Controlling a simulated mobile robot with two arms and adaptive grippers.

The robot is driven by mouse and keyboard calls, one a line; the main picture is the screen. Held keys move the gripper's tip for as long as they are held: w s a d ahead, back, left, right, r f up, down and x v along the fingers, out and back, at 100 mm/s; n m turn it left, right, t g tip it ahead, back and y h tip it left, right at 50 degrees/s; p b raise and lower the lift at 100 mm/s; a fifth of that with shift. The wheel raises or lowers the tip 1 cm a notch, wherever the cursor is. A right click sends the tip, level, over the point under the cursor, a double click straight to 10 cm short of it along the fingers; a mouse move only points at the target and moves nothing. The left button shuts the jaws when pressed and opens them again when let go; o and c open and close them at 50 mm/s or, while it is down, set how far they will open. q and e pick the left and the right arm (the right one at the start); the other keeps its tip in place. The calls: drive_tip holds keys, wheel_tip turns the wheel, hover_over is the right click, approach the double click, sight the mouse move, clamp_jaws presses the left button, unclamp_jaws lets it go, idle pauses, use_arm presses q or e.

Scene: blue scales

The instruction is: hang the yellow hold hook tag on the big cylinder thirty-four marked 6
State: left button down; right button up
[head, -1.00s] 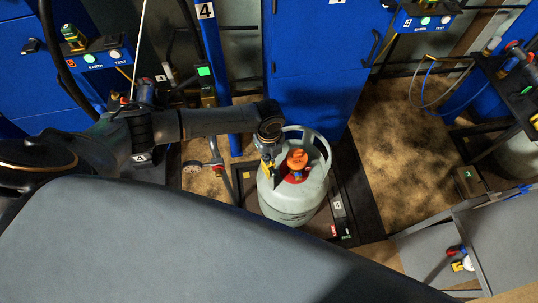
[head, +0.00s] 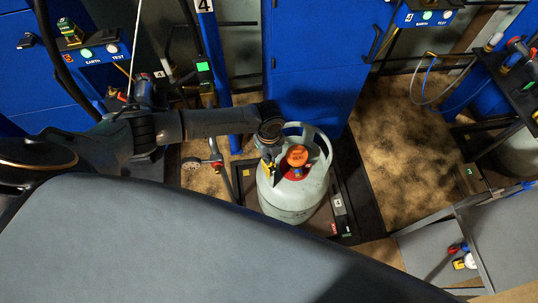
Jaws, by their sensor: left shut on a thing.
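A pale grey-green cylinder (head: 297,203) with a collar handle and an orange cap (head: 297,155) stands upright on a low black scale marked 4. No 6 can be read on it. My left arm comes in from the left, and my left gripper (head: 268,160) points down at the left side of the cylinder's top. It is shut on a small yellow thing (head: 267,168), seemingly the hold tag, which is mostly hidden by the gripper. I cannot tell whether the tag touches the cylinder. My right gripper is not in view.
The scale platform (head: 371,217) surrounds the cylinder's foot. A blue cabinet (head: 318,60) and blue post (head: 216,60) stand behind. A grey open-sided cart (head: 425,240) is at the lower right. Brown floor (head: 400,150) is clear right of the scale.

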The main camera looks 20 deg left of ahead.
use_arm(q)
drive_tip(key=shift+f+b, duration=0.35)
drive_tip(key=shift+f, duration=0.4)
drive_tip(key=shift+f, duration=0.15)
drive_tip(key=c, duration=1.4)
unclamp_jaws()
drive_tip(key=shift+r, duration=0.2)
drive_tip(key=shift+r+p, duration=3.65)
drive_tip(key=shift+p, duration=0.05)
drive_tip(key=shift+f, duration=0.1)
